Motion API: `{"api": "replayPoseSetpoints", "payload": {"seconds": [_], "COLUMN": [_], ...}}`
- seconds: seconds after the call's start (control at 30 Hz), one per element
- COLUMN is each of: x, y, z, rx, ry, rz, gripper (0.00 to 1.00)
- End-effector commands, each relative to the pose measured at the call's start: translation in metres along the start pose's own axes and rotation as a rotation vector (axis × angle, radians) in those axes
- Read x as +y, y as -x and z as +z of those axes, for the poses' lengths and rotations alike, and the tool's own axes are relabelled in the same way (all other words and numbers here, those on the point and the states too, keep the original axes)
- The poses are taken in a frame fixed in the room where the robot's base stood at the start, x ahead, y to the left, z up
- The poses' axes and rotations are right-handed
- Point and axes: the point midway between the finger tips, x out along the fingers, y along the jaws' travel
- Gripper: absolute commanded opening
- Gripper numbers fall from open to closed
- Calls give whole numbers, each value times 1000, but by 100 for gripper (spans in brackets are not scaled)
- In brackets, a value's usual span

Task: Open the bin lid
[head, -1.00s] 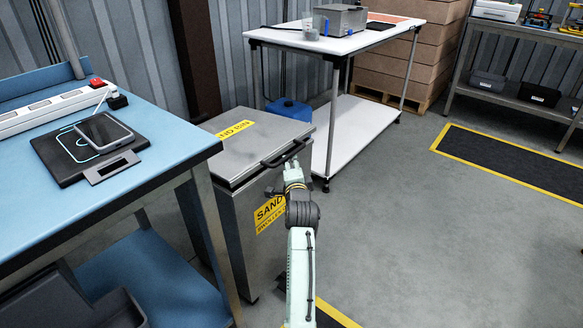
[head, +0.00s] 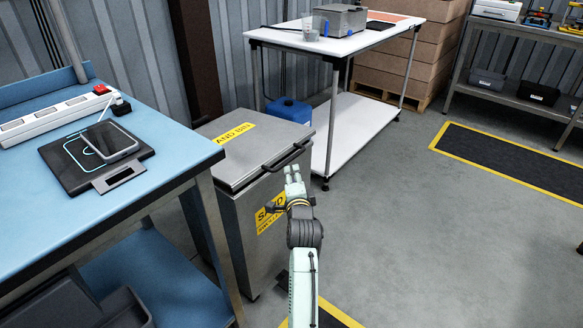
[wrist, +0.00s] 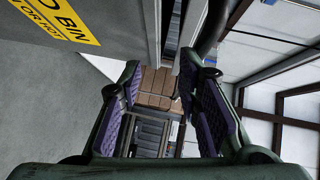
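The grey metal sand bin (head: 268,236) stands beside the blue workbench, with yellow labels on its front and top. Its lid (head: 235,155) is down and looks closed. A dark bar handle (head: 287,156) runs along the lid's front edge. My gripper (head: 293,172) is just in front of and below the handle in the head view. In the wrist view my gripper (wrist: 160,78) is open, with purple pads and nothing between the fingers. A dark curved bar, seemingly the handle (wrist: 211,25), shows beyond the right finger. I cannot tell whether they touch.
The blue workbench (head: 170,170) is close on the bin's left and holds a phone on a black pad. A white table (head: 345,130) stands behind and right of the bin, with a blue container (head: 290,110) beside it.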

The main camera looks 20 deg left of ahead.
Motion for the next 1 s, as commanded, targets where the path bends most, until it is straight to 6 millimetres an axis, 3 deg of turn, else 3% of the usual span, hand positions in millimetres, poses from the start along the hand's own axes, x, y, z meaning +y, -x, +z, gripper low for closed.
{"api": "replayPoseSetpoints", "payload": {"seconds": [1.0], "x": [-5], "y": [67], "z": [0], "rx": [1], "ry": [1], "rz": [0], "gripper": [31]}}
